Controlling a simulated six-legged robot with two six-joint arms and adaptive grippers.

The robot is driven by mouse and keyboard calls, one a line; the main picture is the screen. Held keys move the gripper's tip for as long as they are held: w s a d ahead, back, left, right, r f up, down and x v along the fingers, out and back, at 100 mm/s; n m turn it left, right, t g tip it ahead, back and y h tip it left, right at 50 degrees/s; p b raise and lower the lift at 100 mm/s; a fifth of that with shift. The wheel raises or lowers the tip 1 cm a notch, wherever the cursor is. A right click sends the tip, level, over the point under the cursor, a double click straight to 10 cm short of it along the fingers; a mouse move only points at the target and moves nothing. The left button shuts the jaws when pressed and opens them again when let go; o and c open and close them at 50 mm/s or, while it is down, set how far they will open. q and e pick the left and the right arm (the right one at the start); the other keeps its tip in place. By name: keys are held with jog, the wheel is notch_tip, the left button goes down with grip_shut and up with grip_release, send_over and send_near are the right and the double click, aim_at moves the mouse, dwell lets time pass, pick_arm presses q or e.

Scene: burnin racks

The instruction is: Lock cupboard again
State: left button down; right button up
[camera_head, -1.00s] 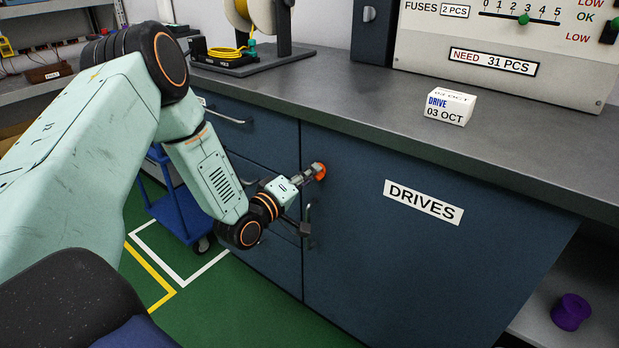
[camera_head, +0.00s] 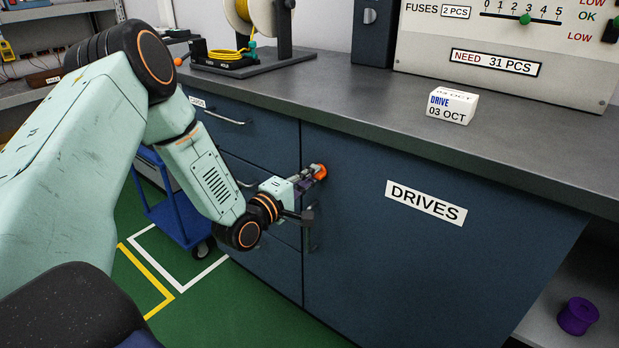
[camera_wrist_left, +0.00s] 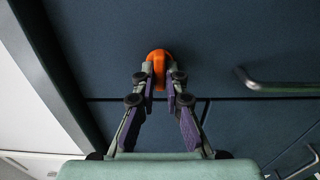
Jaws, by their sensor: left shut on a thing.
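The dark blue cupboard door with the DRIVES label (camera_head: 425,203) is closed in its frame in the head view. An orange knob (camera_head: 320,171) sits near the door's upper left corner. My left gripper (camera_head: 314,174) is at this knob with its fingers shut on it. In the left wrist view the orange knob (camera_wrist_left: 158,62) lies between the two fingertips of the left gripper (camera_wrist_left: 160,80). The door's metal handle (camera_wrist_left: 275,84) shows to the right there, apart from the fingers. The lock's inner parts are hidden. My right gripper is not in view.
A grey worktop (camera_head: 350,95) runs above the cupboard and carries a white DRIVE box (camera_head: 452,106) and a cable reel stand (camera_head: 255,60). Drawers (camera_head: 250,130) lie left of the door. A blue trolley (camera_head: 180,213) stands on the green floor; a purple spool (camera_head: 577,316) is lower right.

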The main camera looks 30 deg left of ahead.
pick_arm(q)
jog(key=c, duration=1.4)
grip_release()
jog(key=shift+s, duration=0.1)
jog(key=s, duration=0.7)
jog(key=shift+a, duration=0.3)
jog(key=shift+s, duration=0.1)
